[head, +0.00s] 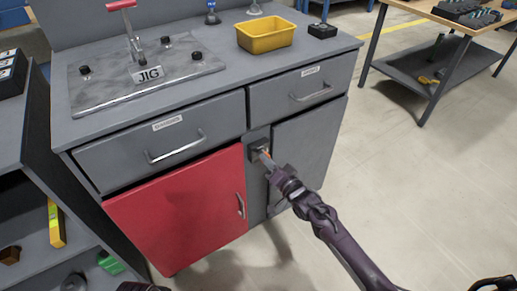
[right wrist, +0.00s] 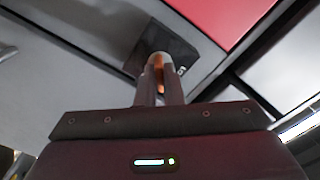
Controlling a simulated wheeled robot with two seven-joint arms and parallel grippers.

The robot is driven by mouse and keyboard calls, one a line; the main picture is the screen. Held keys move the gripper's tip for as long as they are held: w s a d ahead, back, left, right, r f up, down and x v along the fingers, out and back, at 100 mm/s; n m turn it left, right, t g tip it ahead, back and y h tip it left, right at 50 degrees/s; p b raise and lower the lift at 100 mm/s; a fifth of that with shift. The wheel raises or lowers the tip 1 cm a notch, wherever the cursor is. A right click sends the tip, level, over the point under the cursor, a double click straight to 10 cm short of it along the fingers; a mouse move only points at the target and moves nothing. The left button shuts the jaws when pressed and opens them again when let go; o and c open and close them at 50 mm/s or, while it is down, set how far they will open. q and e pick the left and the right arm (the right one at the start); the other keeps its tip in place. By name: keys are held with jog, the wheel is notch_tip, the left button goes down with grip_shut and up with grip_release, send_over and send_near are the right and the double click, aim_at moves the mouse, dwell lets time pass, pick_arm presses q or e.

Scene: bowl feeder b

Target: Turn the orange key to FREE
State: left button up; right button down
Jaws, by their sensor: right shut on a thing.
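The orange key (right wrist: 158,72) shows between my right gripper's fingers in the right wrist view. It sits in a dark switch plate on the front of the grey workbench cabinet, which the head view also shows (head: 257,145). My right gripper (head: 265,156) is shut on the key, its fingers up against the plate. In the right wrist view the fingers (right wrist: 159,88) hide much of the key and the plate (right wrist: 180,50). I cannot read any FREE mark or tell the key's angle. My left gripper is not clearly in view.
A red door (head: 180,210) is left of the switch, and a grey door (head: 310,150) is right of it. Two drawers with handles sit above. The bench top holds a JIG plate (head: 110,85) and a yellow bin (head: 265,35).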

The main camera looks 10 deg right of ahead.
jog(key=shift+m+p, duration=0.85)
jog(key=shift+m, duration=1.65)
